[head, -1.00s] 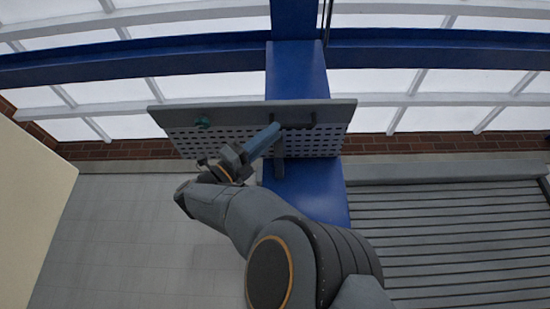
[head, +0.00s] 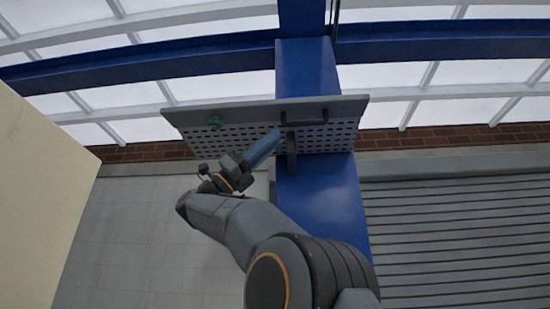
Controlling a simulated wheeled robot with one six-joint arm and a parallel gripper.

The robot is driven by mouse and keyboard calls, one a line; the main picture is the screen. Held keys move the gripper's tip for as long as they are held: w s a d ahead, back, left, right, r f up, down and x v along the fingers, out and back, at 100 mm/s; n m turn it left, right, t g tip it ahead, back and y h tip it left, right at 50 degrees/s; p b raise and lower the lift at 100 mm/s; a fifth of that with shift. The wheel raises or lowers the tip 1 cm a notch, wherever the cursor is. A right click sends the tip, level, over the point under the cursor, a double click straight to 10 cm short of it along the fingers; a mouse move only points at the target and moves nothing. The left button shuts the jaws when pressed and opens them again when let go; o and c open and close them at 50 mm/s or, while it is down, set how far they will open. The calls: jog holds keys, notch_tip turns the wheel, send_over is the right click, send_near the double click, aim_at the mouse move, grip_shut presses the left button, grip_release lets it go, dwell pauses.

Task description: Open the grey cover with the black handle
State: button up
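The grey cover (head: 190,118) is a wide perforated panel with a solid top edge, set across a blue column. Its black handle (head: 306,119) is a bar on the right half near the top edge. My gripper (head: 276,136) is at the end of my arm, in front of the cover's lower middle, just left of and below the handle. In the picture its tip and the handle are apart. The fingers are too small and seen from behind, so I cannot tell whether they are open or shut. A dark upright piece (head: 291,153) shows at the cover's lower edge beside my gripper.
A small green knob (head: 215,122) sits on the cover's left part. The blue column (head: 325,200) stands behind and below it. A cream panel (head: 35,190) fills the left edge. Grey slatted surface (head: 460,235) lies at the right; pale floor (head: 130,230) at the left is clear.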

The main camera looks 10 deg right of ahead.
jog(key=shift+w+b+v, duration=0.2)
jog(key=shift+v, duration=0.9)
jog(key=shift+w+b+v, duration=0.15)
jog(key=shift+b+v, duration=0.05)
jog(key=shift+v, duration=0.85)
jog(key=shift+d, duration=0.1)
jog(key=shift+c, duration=0.4)
